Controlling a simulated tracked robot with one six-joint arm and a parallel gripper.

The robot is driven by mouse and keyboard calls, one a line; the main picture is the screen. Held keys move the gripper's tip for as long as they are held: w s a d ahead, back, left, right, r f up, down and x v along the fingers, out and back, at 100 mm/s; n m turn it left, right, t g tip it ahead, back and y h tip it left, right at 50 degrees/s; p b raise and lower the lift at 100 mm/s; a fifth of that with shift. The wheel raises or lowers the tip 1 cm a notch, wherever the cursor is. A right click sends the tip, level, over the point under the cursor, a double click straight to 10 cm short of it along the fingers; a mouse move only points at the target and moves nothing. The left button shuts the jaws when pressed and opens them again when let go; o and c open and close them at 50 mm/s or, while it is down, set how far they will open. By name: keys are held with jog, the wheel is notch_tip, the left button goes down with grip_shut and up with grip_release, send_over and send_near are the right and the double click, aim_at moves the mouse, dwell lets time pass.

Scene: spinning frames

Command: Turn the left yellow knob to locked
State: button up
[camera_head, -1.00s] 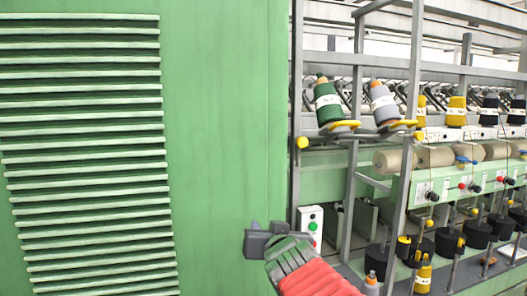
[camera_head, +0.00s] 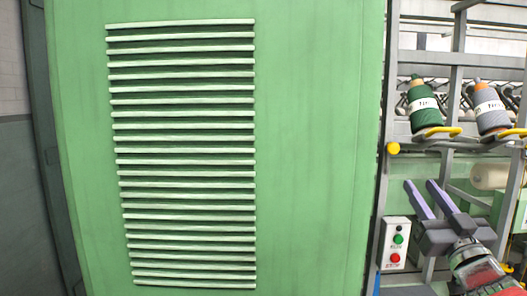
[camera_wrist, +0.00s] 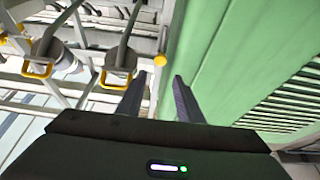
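A round yellow knob (camera_head: 393,148) sits on the grey frame post beside the green panel's right edge. It also shows in the wrist view (camera_wrist: 160,60), beyond and roughly between my fingertips. Its turn position cannot be told. My gripper (camera_head: 419,183) is open and empty, below and right of the knob in the head view, with fingers pointing up and left. In the wrist view both fingers of my gripper (camera_wrist: 159,78) are apart with nothing between them. The fingers look clear of the knob.
A white switch box (camera_head: 394,243) with green and red buttons is left of my gripper. A green bobbin (camera_head: 426,105) and a grey bobbin (camera_head: 490,108) stand above yellow loop handles (camera_head: 437,132). A large green louvred panel (camera_head: 310,150) fills the left.

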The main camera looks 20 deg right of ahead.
aim_at(394, 151)
jog(key=shift+a, duration=0.1)
jog(key=x, duration=1.4)
jog(key=shift+a+f, duration=0.1)
jog(key=shift+f, duration=0.05)
jog(key=shift+c, duration=0.4)
jog(key=c, duration=0.6)
jog(key=shift+a, duration=0.1)
jog(key=shift+c, duration=0.3)
